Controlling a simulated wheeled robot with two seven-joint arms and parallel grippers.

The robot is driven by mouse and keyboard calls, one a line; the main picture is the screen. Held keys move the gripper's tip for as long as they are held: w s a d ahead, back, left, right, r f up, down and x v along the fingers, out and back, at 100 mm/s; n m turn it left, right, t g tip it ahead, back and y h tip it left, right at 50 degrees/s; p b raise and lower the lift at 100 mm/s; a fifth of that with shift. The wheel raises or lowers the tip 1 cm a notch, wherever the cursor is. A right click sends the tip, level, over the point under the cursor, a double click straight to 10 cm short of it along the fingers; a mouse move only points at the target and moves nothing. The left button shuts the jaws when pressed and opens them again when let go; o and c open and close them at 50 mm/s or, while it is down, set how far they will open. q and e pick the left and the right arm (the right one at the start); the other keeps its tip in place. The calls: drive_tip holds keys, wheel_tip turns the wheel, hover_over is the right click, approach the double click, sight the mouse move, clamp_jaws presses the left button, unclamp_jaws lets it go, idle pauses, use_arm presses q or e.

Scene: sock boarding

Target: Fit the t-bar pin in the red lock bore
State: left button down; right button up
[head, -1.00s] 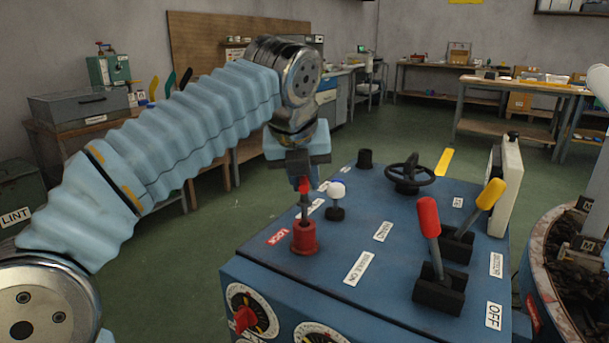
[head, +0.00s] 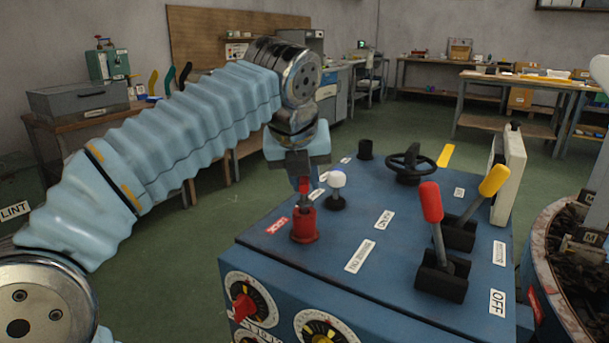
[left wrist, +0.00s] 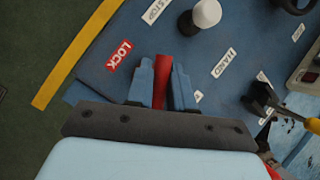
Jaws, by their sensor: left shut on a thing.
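The red lock bore (head: 304,226) is an upright red collar on the blue console top, beside the red LOCK label (head: 275,226). My left gripper (head: 303,178) points down right above it, shut on the red-topped t-bar pin (head: 304,187). The pin looks upright, and its dark lower part meets the collar's mouth in the head view; I cannot tell how deep it sits. In the left wrist view, a red part (left wrist: 163,80) shows between the two blue fingers (left wrist: 162,92), and the bore is hidden. My right gripper is not in view.
A white-knobbed lever (head: 337,188) stands close to the right of the bore. A black handwheel (head: 409,167), a red-handled lever (head: 433,225) and a yellow-handled lever (head: 484,195) stand farther right. A red dial knob (head: 243,308) is on the console's front.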

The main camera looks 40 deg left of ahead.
use_arm(q)
drive_tip(key=shift+f+b, duration=0.5)
drive_tip(key=shift+f, duration=0.3)
drive_tip(key=c, duration=0.9)
unclamp_jaws()
drive_tip(key=shift+r, duration=0.1)
drive_tip(key=p+v, duration=0.4)
drive_tip(key=v, duration=0.9)
drive_tip(key=shift+s+d+r, duration=0.1)
drive_tip(key=shift+s+r, duration=0.1)
drive_tip(key=shift+r, duration=0.1)
